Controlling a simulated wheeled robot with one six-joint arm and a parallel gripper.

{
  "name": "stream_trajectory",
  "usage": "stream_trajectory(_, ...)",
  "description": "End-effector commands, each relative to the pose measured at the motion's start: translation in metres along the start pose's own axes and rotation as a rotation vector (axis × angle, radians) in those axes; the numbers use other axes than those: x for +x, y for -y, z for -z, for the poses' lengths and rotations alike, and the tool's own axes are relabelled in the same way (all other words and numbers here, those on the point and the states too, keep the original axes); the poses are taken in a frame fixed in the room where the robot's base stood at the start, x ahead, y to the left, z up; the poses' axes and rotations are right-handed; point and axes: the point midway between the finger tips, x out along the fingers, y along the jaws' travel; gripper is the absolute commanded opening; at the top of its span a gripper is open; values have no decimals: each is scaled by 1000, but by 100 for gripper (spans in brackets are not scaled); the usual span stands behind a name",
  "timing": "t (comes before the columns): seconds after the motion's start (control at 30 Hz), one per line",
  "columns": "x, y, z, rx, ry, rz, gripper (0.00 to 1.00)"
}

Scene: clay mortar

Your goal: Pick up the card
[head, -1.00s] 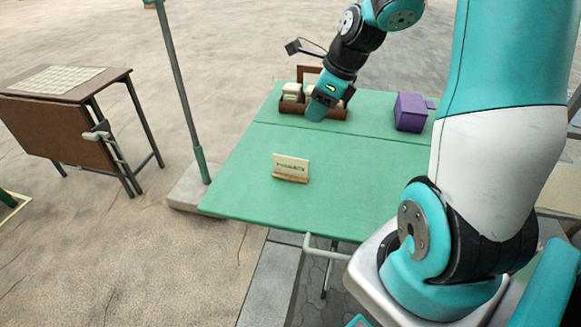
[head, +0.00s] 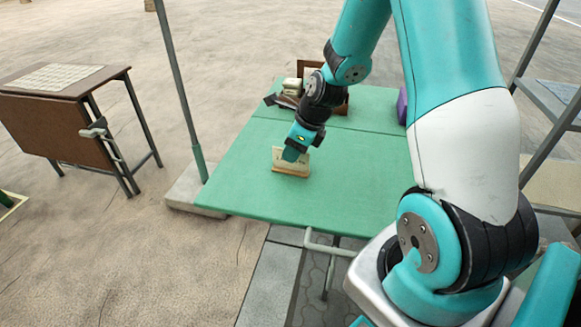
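The card (head: 279,156) is a small cream sign standing upright in a wooden base (head: 290,172) on the green table. My gripper (head: 291,156) is at the card, overlapping its upper right part in the head view. The gripper hides most of the card's face. The fingers are too small and too covered to show whether they are open or shut, or whether they touch the card.
A brown wooden box (head: 340,107) with pale blocks stands at the back of the green table (head: 240,185). A purple box (head: 402,106) is partly behind my arm. A thin pole (head: 178,80) rises left of the table. The table's front is clear.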

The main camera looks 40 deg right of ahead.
Motion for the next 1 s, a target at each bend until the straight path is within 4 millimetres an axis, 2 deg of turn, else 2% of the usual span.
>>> stream_trajectory(0.03, 9, 0, 0, -1, -1, -1, 35)
stream_trajectory(0.17, 16, 0, 0, 0, 0, 1, 35)
stream_trajectory(1.0, 20, 0, 2, -1, 0, 1, 35)
